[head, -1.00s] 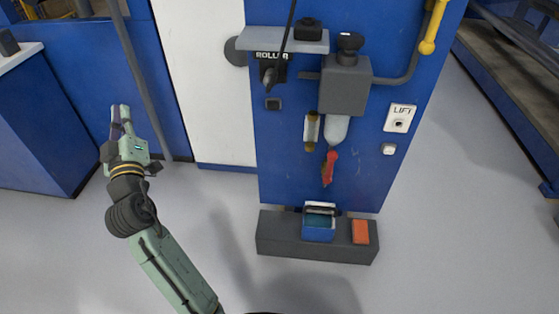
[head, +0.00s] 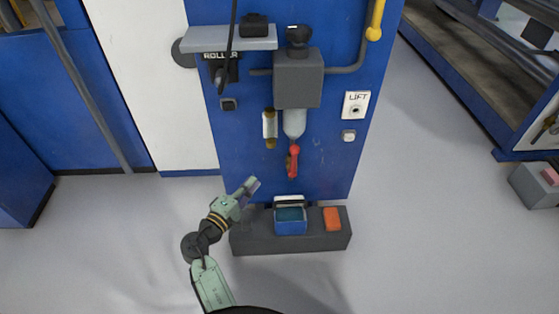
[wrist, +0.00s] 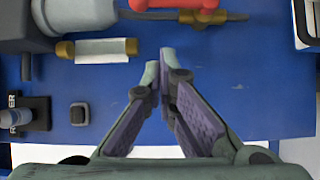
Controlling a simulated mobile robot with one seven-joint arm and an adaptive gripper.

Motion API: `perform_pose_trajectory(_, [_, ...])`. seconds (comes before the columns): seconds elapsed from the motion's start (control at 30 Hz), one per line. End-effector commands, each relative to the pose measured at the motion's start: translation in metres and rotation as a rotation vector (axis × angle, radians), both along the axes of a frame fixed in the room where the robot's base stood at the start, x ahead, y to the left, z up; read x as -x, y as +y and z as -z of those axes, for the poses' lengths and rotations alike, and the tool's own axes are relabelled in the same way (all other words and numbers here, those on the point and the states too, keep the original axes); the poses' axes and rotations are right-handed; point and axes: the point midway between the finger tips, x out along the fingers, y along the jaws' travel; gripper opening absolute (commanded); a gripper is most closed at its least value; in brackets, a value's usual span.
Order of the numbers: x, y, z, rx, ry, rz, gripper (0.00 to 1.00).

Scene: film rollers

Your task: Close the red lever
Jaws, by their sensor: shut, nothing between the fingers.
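The red lever (head: 293,162) hangs below a clear bowl (head: 294,124) under a grey box on the blue panel. It points down, its knob end at the top. In the wrist view part of the red lever (wrist: 180,5) shows at the top edge, cut off, beside a brass-coloured fitting. My gripper (head: 252,186) is to the left of and a little below the lever, apart from it. In the wrist view my gripper's fingers (wrist: 160,70) meet at the tips with nothing between them.
A grey step (head: 245,240) at the panel's foot holds a blue box (head: 290,226) and an orange block (head: 332,219). A grey shelf (head: 228,38) juts out above. A brass-ended sight tube (head: 270,127) is left of the lever.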

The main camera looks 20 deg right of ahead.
Motion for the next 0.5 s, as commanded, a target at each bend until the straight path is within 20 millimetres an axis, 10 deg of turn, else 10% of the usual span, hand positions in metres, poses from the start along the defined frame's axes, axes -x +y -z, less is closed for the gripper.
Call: perform_pose_trajectory(0.5, [-0.04,-0.046,-0.003,-0.001,-0.002,0.001,0.0])
